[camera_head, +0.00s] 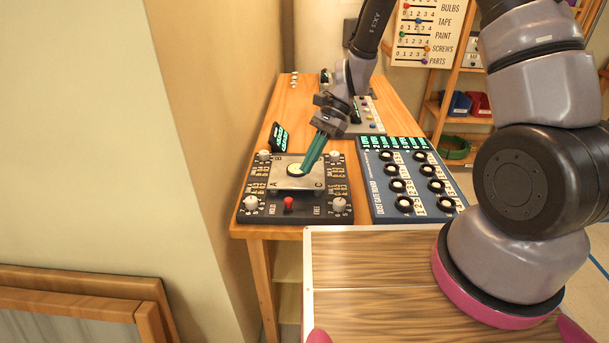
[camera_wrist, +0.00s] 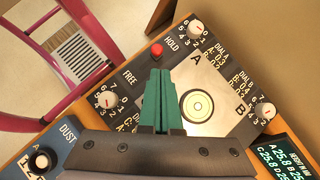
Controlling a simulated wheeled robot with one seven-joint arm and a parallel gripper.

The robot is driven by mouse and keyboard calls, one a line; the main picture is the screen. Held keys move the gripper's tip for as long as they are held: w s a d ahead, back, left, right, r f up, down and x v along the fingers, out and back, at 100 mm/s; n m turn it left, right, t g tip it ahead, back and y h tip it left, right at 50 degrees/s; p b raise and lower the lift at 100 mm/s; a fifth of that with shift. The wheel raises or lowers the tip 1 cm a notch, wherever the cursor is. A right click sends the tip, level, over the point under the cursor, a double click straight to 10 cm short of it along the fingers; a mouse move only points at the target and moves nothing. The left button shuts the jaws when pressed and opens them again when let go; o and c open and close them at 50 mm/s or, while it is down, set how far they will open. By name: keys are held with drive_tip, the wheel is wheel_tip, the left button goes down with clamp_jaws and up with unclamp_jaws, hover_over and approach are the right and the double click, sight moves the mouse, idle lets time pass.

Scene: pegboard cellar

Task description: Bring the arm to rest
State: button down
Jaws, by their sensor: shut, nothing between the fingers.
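My gripper (camera_head: 308,163) has green fingers and is shut and empty. In the head view its tips are just above or at the metal plate (camera_head: 283,183) of a dark levelling panel; I cannot tell whether they touch. The plate bears a round bubble level (camera_head: 294,170) with a yellow-green face, close to the left of the fingertips. The wrist view shows the shut fingers (camera_wrist: 158,76) beside the round level (camera_wrist: 197,105), over the plate marked A and B. My arm reaches forward from the right side of the head view.
The panel has white corner dials and a red HOLD/FREE knob (camera_head: 289,203). A blue dust gate board (camera_head: 410,180) with black knobs lies to its right. A small green-lit display (camera_head: 278,136) stands behind the panel. A wall rises close on the left.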

drive_tip(key=w+d+r+n+t+h, duration=0.1)
drive_tip(key=d+r+t, duration=0.3)
drive_tip(key=r, duration=0.5)
drive_tip(key=w+d+r+n+t, duration=0.1)
drive_tip(key=w+d+r+n, duration=0.1)
drive_tip(key=d+r, duration=0.6)
drive_tip(key=s+d+r+n+t+h, duration=0.1)
drive_tip(key=s+d+r+t, duration=0.2)
drive_tip(key=s+d+r, duration=0.2)
drive_tip(key=s+d+r+n+t+h, duration=0.1)
drive_tip(key=s+d+r+t, duration=0.3)
drive_tip(key=d+r, duration=0.3)
wheel_tip(320, 180, up, 5)
drive_tip(key=shift+s+t+h, duration=0.3)
drive_tip(key=shift+s+h, duration=0.1)
drive_tip(key=shift+s, duration=0.15)
